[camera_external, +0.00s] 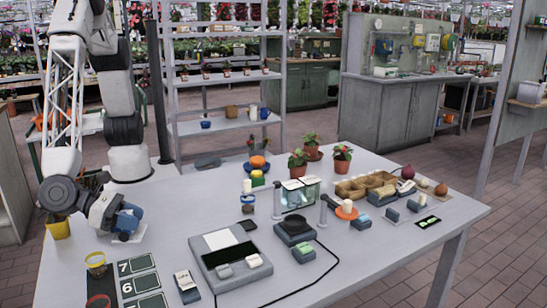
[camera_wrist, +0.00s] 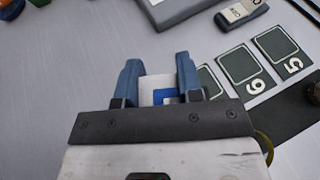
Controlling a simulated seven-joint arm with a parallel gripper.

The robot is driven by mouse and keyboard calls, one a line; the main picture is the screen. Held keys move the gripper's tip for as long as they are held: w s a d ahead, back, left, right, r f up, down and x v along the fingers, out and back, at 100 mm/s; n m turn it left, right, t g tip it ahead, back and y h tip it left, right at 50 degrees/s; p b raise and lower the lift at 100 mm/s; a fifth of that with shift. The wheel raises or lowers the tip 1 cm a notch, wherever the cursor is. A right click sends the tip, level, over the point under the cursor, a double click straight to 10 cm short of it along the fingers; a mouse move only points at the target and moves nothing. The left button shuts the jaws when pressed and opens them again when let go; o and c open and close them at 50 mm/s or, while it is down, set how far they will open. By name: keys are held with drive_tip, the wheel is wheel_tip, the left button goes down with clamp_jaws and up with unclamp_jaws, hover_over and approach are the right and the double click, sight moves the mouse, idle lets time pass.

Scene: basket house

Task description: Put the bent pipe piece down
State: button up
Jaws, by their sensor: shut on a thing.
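My gripper (camera_external: 127,230) is low over the left end of the grey table, pointing down, beside the number cards. In the wrist view its two blue fingers (camera_wrist: 158,64) stand apart, shut on a piece. A white and blue patch (camera_wrist: 158,90) shows between them; I cannot tell whether it is the held piece or something flat beneath. The bent shape of the pipe piece cannot be made out in either view. A pale flat thing (camera_external: 138,236) shows on the table by the gripper.
A yellow pot (camera_external: 58,228) stands to the left. A grey tray device (camera_external: 230,258) lies to the right. Bare table (camera_external: 180,220) lies between.

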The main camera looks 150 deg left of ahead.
drive_tip(key=w, duration=0.4)
drive_tip(key=w+f, duration=0.1)
drive_tip(key=w, duration=0.4)
drive_tip(key=w+d, duration=0.1)
drive_tip(key=w, duration=0.4)
drive_tip(key=shift+f, duration=0.15)
drive_tip(key=shift+f, duration=1.75)
drive_tip(key=shift+f, duration=0.15)
drive_tip(key=o, duration=0.9)
drive_tip(key=shift+o, duration=0.2)
drive_tip(key=shift+r, duration=0.2)
drive_tip(key=shift+v, duration=5.95)
